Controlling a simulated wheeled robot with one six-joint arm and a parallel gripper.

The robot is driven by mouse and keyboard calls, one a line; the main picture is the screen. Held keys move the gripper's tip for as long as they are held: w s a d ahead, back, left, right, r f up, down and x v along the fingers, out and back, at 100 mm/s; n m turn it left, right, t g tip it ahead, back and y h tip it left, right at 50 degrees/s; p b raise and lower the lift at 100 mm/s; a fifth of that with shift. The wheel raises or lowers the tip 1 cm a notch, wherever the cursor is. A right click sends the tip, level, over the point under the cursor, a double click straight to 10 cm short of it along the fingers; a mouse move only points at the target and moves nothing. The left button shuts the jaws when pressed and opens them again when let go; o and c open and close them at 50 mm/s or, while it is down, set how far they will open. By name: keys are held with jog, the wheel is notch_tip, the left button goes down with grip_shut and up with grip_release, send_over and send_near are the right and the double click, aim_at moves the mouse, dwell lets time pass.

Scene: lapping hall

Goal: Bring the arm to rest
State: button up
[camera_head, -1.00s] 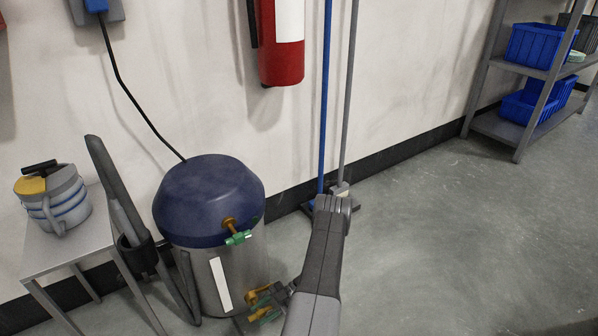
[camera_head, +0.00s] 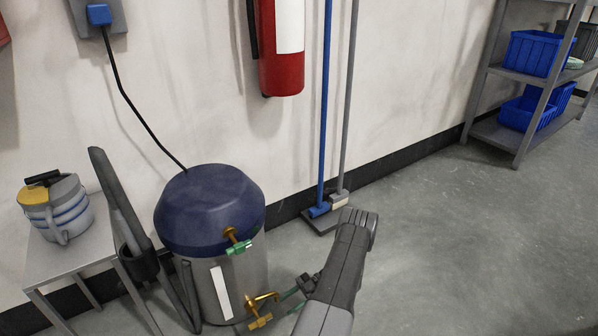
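My arm comes up from the bottom edge and bends at an elbow near the middle of the head view. My gripper (camera_head: 287,303) shows low, partly hidden behind my arm, with two green fingers apart and nothing seen between them. It is just right of the brass lower tap (camera_head: 262,298) on a steel drum with a dark blue lid (camera_head: 210,208), with a small gap. A second tap with a green handle (camera_head: 239,247) sits higher on the drum.
A small metal table (camera_head: 75,262) with a striped jug (camera_head: 58,210) stands at left. A red extinguisher (camera_head: 281,50) hangs on the wall. A blue-handled broom (camera_head: 325,120) leans behind my arm. Shelves with blue bins (camera_head: 537,52) stand far right. Floor at right is clear.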

aim_at(263, 318)
jog(key=b+x, duration=0.2)
jog(key=x, duration=0.9)
jog(key=shift+s, duration=0.1)
jog(key=shift+d+r+h, duration=0.1)
jog(key=shift+r+h, duration=0.1)
jog(key=shift+h, duration=0.1)
jog(key=shift+r+t+h+p, duration=0.15)
jog(key=shift+t+h+p, duration=0.15)
jog(key=shift+t+h, duration=0.35)
jog(key=t+h+p, duration=0.1)
jog(key=h+p, duration=0.1)
jog(key=t+h+p, duration=0.1)
jog(key=h+p, duration=0.1)
jog(key=shift+r, duration=0.3)
jog(key=shift+t+h+p, duration=0.5)
jog(key=shift+t+h, duration=0.05)
jog(key=shift+f+t+h+b, duration=0.15)
jog(key=shift+t+h+b, duration=0.55)
jog(key=shift+h, duration=0.4)
jog(key=shift+r, duration=0.3)
jog(key=p+v, duration=0.3)
jog(key=v, duration=0.2)
jog(key=shift+d+r, duration=0.2)
jog(key=shift+r, duration=0.15)
